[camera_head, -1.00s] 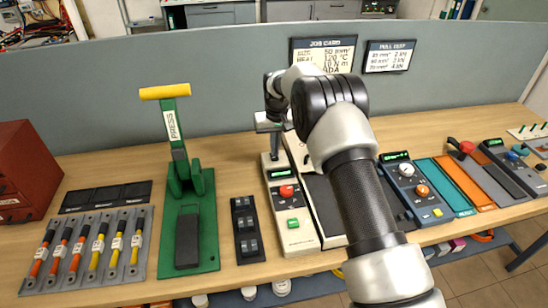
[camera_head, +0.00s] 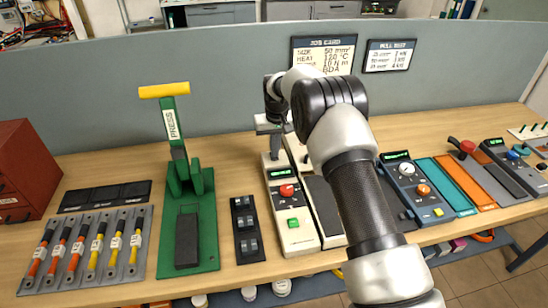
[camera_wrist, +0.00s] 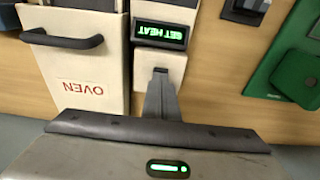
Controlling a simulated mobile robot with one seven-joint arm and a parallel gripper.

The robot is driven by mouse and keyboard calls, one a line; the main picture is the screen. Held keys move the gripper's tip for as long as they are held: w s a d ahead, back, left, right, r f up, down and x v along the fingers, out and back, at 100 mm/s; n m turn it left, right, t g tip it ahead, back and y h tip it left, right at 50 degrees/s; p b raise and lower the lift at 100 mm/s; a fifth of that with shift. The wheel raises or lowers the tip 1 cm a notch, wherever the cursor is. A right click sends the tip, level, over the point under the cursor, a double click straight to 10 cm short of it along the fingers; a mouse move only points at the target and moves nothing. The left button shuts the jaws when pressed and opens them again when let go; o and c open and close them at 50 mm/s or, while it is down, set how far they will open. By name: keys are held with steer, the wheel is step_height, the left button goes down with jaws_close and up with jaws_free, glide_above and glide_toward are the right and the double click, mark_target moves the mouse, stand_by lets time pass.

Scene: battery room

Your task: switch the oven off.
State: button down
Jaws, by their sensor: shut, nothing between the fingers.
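The oven (camera_wrist: 85,75) is a cream box with red lettering and a dark bar handle (camera_wrist: 62,40), upside down in the wrist view. Beside it is a cream control panel (camera_wrist: 160,52) with a lit green display (camera_wrist: 160,34) reading "SET HEAT". In the head view the panel (camera_head: 307,236) carries a red knob (camera_head: 286,190) and a green button (camera_head: 293,222). My gripper (camera_wrist: 160,78) is shut and empty, its tips at the pale square end of the panel beyond the display. The tips hide part of that end; I cannot tell whether they touch it.
A green press (camera_head: 188,190) and a dark switch strip (camera_head: 246,228) stand left of the panel. A blue-grey control unit (camera_head: 414,188) stands to the right of my arm. A grey partition (camera_head: 220,90) rises behind. My arm covers part of the bench.

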steer(key=shift+f, duration=0.2)
steer(key=shift+r, duration=0.1)
step_height(320, 180, up, 7)
steer(key=p, duration=0.3)
stand_by(0.5)
